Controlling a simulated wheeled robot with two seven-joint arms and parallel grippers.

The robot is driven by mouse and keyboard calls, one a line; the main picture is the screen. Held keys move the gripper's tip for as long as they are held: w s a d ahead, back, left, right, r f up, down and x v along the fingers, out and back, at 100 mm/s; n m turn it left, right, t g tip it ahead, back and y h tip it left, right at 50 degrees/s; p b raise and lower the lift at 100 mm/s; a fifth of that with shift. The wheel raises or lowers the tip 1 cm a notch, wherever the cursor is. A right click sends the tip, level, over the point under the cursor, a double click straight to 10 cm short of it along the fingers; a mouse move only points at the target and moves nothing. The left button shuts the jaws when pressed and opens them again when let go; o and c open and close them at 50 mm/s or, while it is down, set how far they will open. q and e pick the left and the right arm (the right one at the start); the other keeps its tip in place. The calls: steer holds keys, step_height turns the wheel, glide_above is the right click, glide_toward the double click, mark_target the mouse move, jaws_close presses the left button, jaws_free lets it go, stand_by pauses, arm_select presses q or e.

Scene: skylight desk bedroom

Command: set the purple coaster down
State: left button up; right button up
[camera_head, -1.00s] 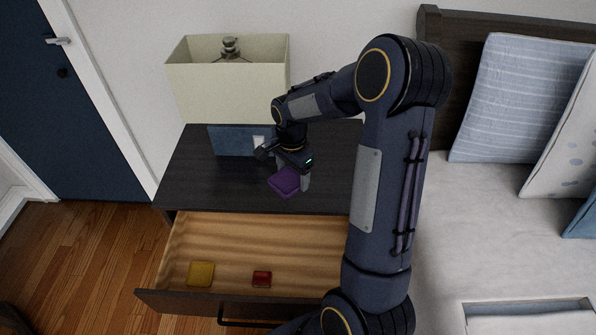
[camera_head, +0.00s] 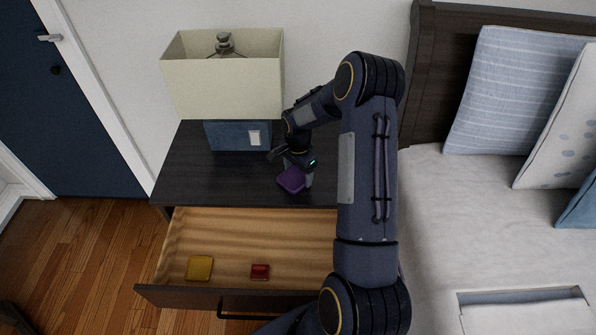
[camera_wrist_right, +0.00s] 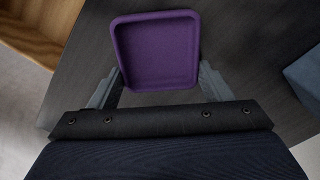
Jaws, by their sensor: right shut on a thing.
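The purple coaster (camera_head: 291,179) is a small square with a raised rim, over the right front part of the dark nightstand top (camera_head: 190,176). My right gripper (camera_head: 296,174) is shut on it; in the right wrist view the coaster (camera_wrist_right: 156,50) sits between the two fingers (camera_wrist_right: 158,85). The coaster looks close to the top, but I cannot tell whether it touches. My left gripper is not in view.
A lamp with a cream shade (camera_head: 222,75) and blue base (camera_head: 238,136) stands at the back of the nightstand. The open drawer (camera_head: 225,240) below holds a yellow item (camera_head: 199,268) and a red item (camera_head: 260,271). The bed (camera_head: 460,225) is at the right. The left top is clear.

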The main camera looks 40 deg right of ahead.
steer(key=shift+f, duration=0.15)
steer(key=o, duration=1)
